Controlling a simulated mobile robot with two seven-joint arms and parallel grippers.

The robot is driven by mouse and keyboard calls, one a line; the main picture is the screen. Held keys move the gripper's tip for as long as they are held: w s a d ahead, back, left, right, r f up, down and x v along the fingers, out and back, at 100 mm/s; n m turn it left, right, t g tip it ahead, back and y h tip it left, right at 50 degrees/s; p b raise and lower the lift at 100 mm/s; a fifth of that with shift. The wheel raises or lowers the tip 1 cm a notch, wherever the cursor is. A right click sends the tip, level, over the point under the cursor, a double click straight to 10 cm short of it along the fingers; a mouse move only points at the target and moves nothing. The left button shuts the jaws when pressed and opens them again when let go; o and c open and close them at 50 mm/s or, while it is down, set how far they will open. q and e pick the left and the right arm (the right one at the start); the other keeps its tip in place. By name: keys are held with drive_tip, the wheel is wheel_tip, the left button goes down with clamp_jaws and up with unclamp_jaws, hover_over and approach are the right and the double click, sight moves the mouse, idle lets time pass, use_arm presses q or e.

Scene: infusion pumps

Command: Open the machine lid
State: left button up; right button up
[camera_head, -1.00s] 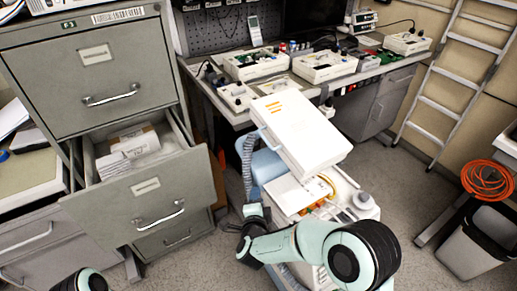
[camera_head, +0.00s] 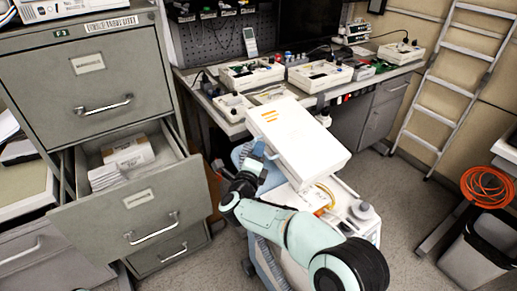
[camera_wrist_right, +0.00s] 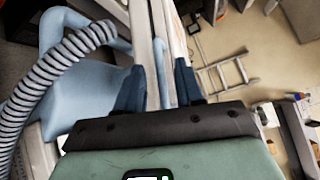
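The machine lid (camera_head: 297,140) is a white slab with orange stripes, raised and tilted over the white machine body (camera_head: 345,212) in the head view. A gap shows between lid and body at the front. My right gripper (camera_head: 258,152) is at the lid's left edge. In the right wrist view its two dark blue fingers (camera_wrist_right: 160,78) stand apart, with the lid's pale edge (camera_wrist_right: 143,45) running between or just beyond them; a firm grip cannot be made out. My left gripper is out of view.
A ribbed grey hose (camera_wrist_right: 50,75) and a light blue part (camera_wrist_right: 80,95) lie close to the right gripper. An open file drawer (camera_head: 135,200) stands at left. A workbench (camera_head: 225,115) with devices is behind.

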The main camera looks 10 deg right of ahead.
drive_tip(key=shift+x, duration=1.05)
clamp_jaws()
drive_tip(key=shift+r, duration=0.1)
